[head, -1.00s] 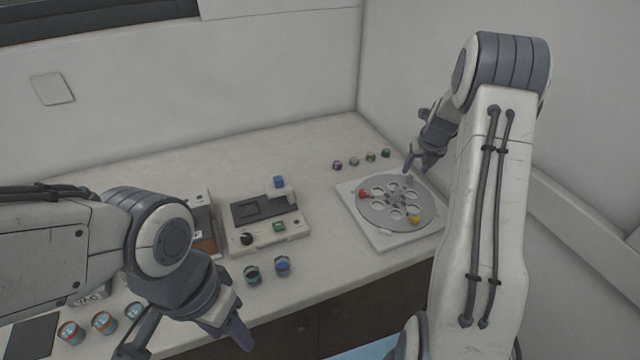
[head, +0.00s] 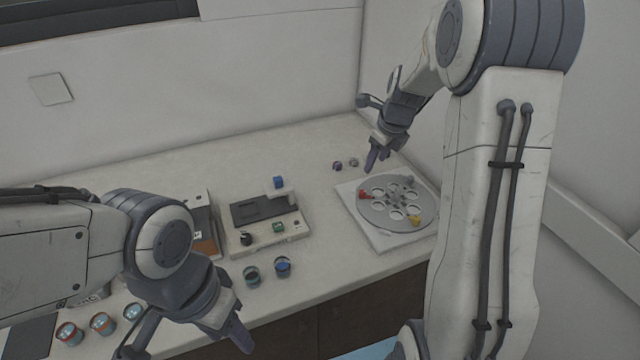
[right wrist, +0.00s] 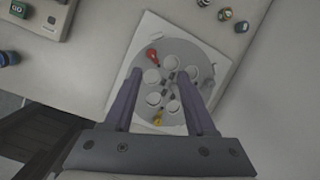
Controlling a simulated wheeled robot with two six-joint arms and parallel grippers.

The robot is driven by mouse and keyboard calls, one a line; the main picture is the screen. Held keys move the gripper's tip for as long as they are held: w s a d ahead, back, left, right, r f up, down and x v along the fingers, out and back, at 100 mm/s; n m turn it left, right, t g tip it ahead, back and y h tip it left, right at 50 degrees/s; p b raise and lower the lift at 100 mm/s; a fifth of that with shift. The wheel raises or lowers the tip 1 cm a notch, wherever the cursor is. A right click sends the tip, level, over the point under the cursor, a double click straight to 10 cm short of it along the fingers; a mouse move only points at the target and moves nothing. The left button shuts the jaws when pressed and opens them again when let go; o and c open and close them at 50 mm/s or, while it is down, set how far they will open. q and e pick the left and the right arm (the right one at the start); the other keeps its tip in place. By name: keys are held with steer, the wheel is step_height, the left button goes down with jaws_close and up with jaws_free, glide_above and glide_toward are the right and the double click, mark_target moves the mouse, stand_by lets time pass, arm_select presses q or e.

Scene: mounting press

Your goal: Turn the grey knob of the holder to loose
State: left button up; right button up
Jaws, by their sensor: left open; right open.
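The holder is a round grey disc (head: 380,212) with several round holes on a white square plate (head: 385,243), at the right of the counter. A red knob (head: 365,195) is at its left side and a yellow knob (head: 414,219) at its lower right. The grey knob (head: 407,180) is at the upper right, hard to tell from the disc; its setting is unreadable. My right gripper (head: 378,154) is open and empty, above and behind the holder. In the right wrist view the holder (right wrist: 172,65) shows between and beyond the fingers. My left gripper (head: 190,343) is open and empty at the front left.
The press (head: 268,222), with a blue-topped part, a black knob and a green button, stands left of the holder. Two cups (head: 283,267) stand in front of it. Small round pieces (head: 337,166) lie behind the holder, partly hidden by my right gripper. A wall closes the right side.

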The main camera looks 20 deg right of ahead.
steer(key=s+a+r+n, duration=0.1)
steer(key=s+a+n, duration=0.2)
steer(key=a+n, duration=0.3)
steer(key=s+a+r+n+g+y, duration=0.1)
steer(key=s+a+n, duration=0.3)
steer(key=a+n, duration=0.3)
steer(key=shift+a, duration=1.8)
steer(key=shift+r, duration=0.1)
steer(key=m+g+p, duration=0.1)
steer(key=m+g, duration=0.2)
steer(key=m, duration=1)
glide_toward(411, 177)
steer(key=shift+h, duration=0.4)
steer(key=f, duration=0.3)
steer(key=f+p, duration=0.1)
steer(key=f, duration=0.4)
steer(key=shift+a+f+p, duration=0.35)
steer(key=shift+f+p, duration=0.05)
